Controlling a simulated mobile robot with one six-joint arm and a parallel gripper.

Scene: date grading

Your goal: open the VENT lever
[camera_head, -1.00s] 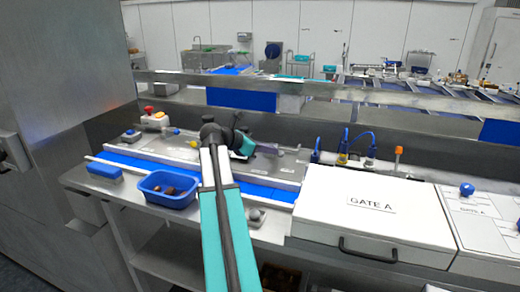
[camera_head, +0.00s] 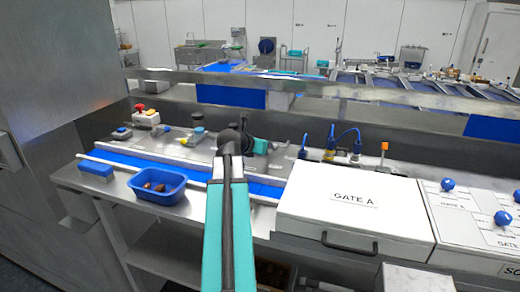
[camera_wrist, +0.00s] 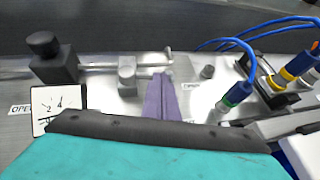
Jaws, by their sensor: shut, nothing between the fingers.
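In the wrist view my gripper (camera_wrist: 162,80) shows as purple fingers pressed together, with nothing between them. The tips are close to a small metal block (camera_wrist: 127,78) on a silver rod, just to its right; I cannot tell whether they touch. The rod runs left to a black block with a round knob (camera_wrist: 43,44). A partly cut-off label (camera_wrist: 20,109) begins "OPE". No VENT label is readable, so I cannot tell for certain which part is the VENT lever. In the head view my arm hides the fingers and this fitting.
A dial gauge (camera_wrist: 57,108) stands left of my gripper. Blue-cabled connectors (camera_wrist: 238,92) stand close on the right. The white GATE A box (camera_head: 350,205) is right of my arm. A blue tub (camera_head: 157,187) with dates and a red button (camera_head: 139,107) are left.

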